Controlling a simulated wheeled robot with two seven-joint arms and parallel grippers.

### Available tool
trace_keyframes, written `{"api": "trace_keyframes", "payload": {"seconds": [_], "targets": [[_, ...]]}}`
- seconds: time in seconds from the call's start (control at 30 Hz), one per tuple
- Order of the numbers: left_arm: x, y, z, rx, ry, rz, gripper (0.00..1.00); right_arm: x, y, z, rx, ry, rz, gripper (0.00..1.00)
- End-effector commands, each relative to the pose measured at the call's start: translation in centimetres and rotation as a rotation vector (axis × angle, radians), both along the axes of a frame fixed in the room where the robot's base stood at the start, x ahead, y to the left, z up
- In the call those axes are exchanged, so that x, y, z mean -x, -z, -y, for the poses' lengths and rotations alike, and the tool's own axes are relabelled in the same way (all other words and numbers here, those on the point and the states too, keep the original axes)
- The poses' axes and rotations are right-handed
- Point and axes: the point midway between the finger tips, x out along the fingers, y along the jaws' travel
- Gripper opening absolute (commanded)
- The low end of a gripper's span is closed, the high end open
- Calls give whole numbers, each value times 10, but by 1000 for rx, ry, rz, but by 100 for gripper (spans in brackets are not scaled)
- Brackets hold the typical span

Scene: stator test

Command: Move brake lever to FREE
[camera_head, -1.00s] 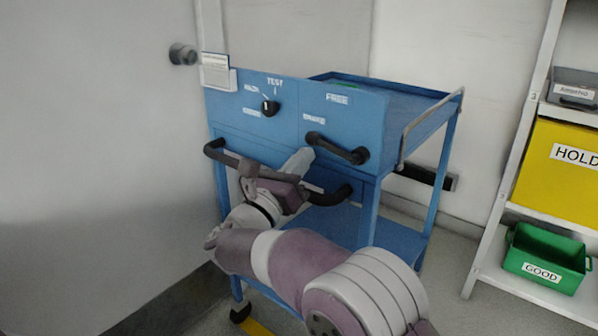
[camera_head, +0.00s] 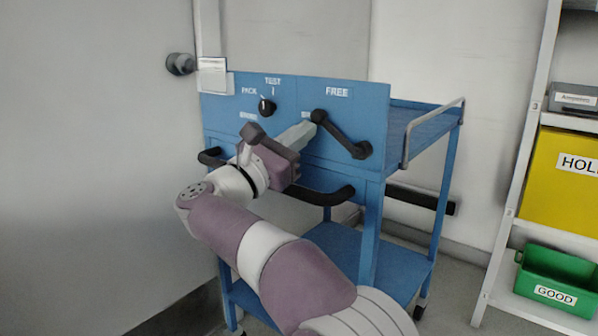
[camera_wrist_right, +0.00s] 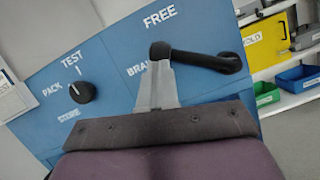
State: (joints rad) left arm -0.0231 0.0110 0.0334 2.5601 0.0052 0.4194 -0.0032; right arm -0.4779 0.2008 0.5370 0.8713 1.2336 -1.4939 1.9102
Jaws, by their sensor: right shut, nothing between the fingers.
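The black brake lever (camera_head: 342,135) is on the right of the cart's blue panel. It slopes from its pivot at lower right up to its free end at upper left, and that end is below and left of the FREE label (camera_head: 337,92). In the right wrist view the lever (camera_wrist_right: 200,58) also shows, with its end at the fingertips. My right gripper (camera_head: 309,127) is shut and empty, with its tips just under the lever's free end, apparently touching it. The BRAKE label (camera_wrist_right: 137,69) is partly hidden behind the fingers. My left gripper is out of view.
A black selector knob (camera_head: 267,106) with TEST and PACK labels is left of the lever. A black handle bar (camera_head: 325,197) runs below the panel, close under my right arm. A shelf with a yellow HOLD bin (camera_head: 560,185) and a green GOOD bin (camera_head: 556,278) stands right.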

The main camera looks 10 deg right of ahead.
Motion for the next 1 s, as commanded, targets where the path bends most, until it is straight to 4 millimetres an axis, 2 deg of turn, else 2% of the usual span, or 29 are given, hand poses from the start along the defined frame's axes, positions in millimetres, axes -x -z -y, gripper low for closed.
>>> {"api": "trace_keyframes", "payload": {"seconds": [0.03, 0.3, 0.77, 1.0], "targets": [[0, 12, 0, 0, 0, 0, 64, 1, 3, 1, -29, 0, 37, 0], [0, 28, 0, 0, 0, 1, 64, 9, -22, 8, -187, 1, 240, 0], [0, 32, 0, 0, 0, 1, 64, 26, -50, 21, -440, 0, 564, 0], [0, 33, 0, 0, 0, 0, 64, 31, -57, 25, -443, 1, 568, 0]]}}
